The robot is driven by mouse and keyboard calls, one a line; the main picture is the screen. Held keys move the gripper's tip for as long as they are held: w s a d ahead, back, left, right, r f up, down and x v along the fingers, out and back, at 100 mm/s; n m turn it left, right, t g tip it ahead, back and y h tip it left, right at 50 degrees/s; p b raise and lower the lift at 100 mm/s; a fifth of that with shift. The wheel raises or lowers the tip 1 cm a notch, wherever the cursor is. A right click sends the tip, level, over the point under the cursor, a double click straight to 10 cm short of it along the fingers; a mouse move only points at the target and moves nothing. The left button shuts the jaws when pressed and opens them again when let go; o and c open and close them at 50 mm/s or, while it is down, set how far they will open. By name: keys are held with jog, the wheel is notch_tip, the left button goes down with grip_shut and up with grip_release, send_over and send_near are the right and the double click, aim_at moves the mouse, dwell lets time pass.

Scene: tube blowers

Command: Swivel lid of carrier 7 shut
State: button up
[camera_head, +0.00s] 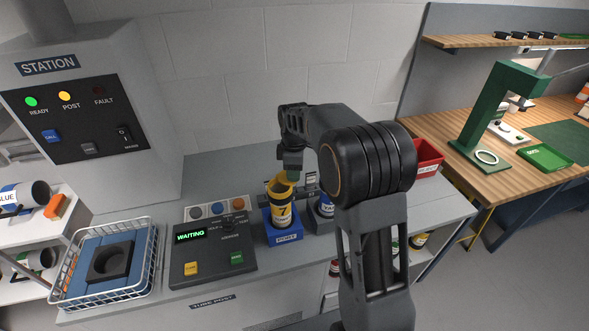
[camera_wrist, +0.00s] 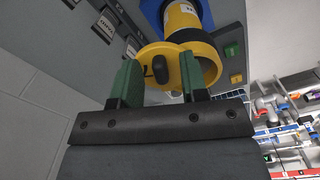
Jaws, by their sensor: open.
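Carrier 7 (camera_head: 282,212) is a yellow tube marked 7, standing upright in a blue holder (camera_head: 287,239) on the grey counter. In the wrist view its body (camera_wrist: 182,17) and open mouth (camera_wrist: 209,72) show. Its yellow lid (camera_wrist: 150,56) is swung to one side, leaving the mouth largely uncovered. A dark oval knob (camera_wrist: 160,69) sits on the lid. My gripper (camera_wrist: 160,66) is open, its green fingers on either side of the knob; whether they touch it, I cannot tell. In the head view my gripper (camera_head: 293,165) is just above the carrier top, and my arm partly hides the area.
A second carrier (camera_head: 326,206) stands close to the right in a grey holder. A control panel (camera_head: 212,257) reading WAITING lies to the left, beyond it a wire basket (camera_head: 108,262). A red bin (camera_head: 427,158) sits right of my arm.

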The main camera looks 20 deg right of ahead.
aim_at(280, 181)
grip_shut()
dwell(0.3)
jog(key=m, duration=0.1)
jog(key=s+m+b, duration=0.1)
jog(key=m, duration=0.1)
jog(key=shift+s+a, duration=0.2)
jog(key=shift+a, duration=0.2)
jog(key=m, duration=0.2)
jog(key=s+a+m+b, duration=0.1)
jog(key=m, duration=0.1)
jog(key=shift+a, duration=0.1)
jog(key=m, duration=0.1)
jog(key=a+m, duration=0.1)
jog(key=m, duration=0.1)
jog(key=shift+s+a, duration=0.2)
jog(key=shift+s, duration=0.2)
jog(key=shift+s+a+m+b, duration=0.1)
jog(key=shift+a+m, duration=0.15)
jog(key=shift+m, duration=0.4)
jog(key=shift+w+a+m+b, duration=0.1)
jog(key=shift+a+m, duration=0.2)
jog(key=shift+m, duration=0.4)
jog(key=shift+s+a+m+b, duration=0.1)
jog(key=shift+a+m, duration=0.15)
jog(key=shift+m, duration=0.4)
